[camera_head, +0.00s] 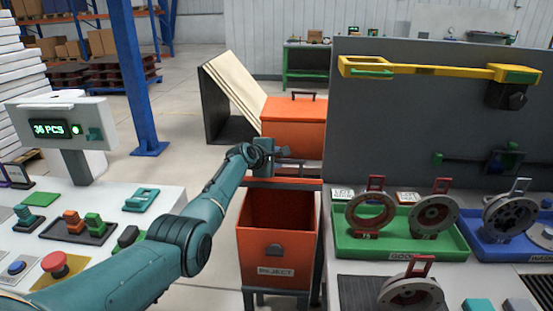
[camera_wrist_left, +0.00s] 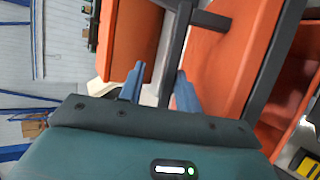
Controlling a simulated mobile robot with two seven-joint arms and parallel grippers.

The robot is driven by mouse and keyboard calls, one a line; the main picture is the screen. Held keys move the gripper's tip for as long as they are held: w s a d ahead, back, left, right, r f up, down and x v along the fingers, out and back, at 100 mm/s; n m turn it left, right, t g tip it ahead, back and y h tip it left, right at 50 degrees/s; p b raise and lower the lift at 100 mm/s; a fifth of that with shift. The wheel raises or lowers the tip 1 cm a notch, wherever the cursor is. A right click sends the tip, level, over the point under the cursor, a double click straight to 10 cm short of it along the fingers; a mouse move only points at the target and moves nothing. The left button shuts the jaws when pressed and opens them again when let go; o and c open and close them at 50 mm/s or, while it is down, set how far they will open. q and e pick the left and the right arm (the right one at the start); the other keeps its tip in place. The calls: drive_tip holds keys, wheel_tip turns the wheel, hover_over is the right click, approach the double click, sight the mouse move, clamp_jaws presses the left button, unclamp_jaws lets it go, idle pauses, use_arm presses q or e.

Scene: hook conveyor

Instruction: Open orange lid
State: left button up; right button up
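An orange lid (camera_head: 297,107) with a dark handle (camera_head: 303,94) tops an orange box behind the open bin, and it looks shut. An orange panel (camera_wrist_left: 132,38) and a dark handle (camera_wrist_left: 93,25) also show in the left wrist view. My left gripper (camera_head: 275,152) is in front of this box, above the back of the bin. In the left wrist view its two blue fingers (camera_wrist_left: 159,90) are apart, with a dark bar (camera_wrist_left: 175,50) showing between them. I cannot tell whether they touch the bar. My right gripper is out of view.
The orange bin (camera_head: 270,250) labelled REJECT is open on top and stands in a dark frame. A control table (camera_head: 165,187) is on the left. A green tray (camera_head: 400,250) and a blue tray with metal parts are on the right. A blue post (camera_head: 136,80) stands behind.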

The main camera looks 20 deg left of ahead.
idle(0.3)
use_arm(q)
drive_tip(key=shift+s+a+r+p, duration=0.15)
drive_tip(key=shift+s+r+p, duration=0.25)
drive_tip(key=shift+s+p, duration=0.35)
drive_tip(key=shift+p+v, duration=0.5)
drive_tip(key=shift+v, duration=5.25)
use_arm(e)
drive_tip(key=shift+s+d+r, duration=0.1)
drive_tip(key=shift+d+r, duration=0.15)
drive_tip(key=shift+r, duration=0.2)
use_arm(q)
drive_tip(key=shift+f, duration=0.15)
